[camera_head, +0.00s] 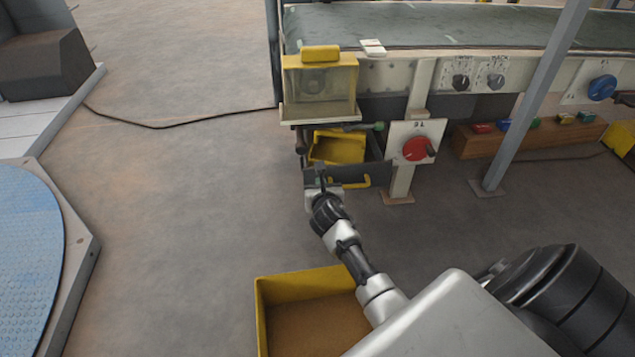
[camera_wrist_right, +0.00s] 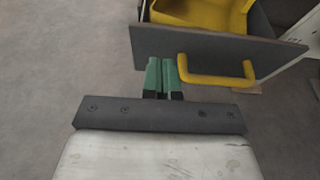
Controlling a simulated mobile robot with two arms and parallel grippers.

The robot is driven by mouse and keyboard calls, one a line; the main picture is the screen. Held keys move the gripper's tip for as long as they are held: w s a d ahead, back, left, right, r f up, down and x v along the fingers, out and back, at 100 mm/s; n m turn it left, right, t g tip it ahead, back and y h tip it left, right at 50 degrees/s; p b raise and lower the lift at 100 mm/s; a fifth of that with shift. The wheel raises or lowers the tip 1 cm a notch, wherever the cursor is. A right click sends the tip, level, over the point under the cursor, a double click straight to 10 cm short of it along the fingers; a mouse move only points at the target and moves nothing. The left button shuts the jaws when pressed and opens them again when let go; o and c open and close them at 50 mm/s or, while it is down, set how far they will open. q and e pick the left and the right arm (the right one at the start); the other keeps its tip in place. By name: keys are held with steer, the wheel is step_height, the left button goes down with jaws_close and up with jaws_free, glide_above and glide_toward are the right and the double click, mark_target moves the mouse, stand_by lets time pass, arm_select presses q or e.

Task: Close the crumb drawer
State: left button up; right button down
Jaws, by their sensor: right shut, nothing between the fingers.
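The crumb drawer (camera_head: 375,175) is a dark grey drawer under the left end of the conveyor. It stands pulled out, with a yellow bin (camera_head: 340,148) inside it. A yellow bar handle (camera_head: 352,183) is on its front, and the handle also shows in the right wrist view (camera_wrist_right: 218,80). My right gripper (camera_head: 321,172) is at the left part of the drawer front. In the right wrist view its green fingertips (camera_wrist_right: 162,72) are together, just left of the handle and close to the front panel; I cannot tell if they touch it. My left gripper is not in view.
A yellow crate (camera_head: 290,285) with brown contents stands on the floor near my right arm. A red rotary knob (camera_head: 416,148) on a white plate is right of the drawer. A grey post (camera_head: 530,95) stands further right.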

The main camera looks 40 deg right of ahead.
steer(key=b+x, duration=0.1)
steer(key=x, duration=0.1)
steer(key=r+b+x, duration=0.1)
steer(key=x, duration=0.1)
steer(key=shift+w+d+b, duration=0.3)
steer(key=shift+w, duration=0.15)
steer(key=shift+w, duration=0.1)
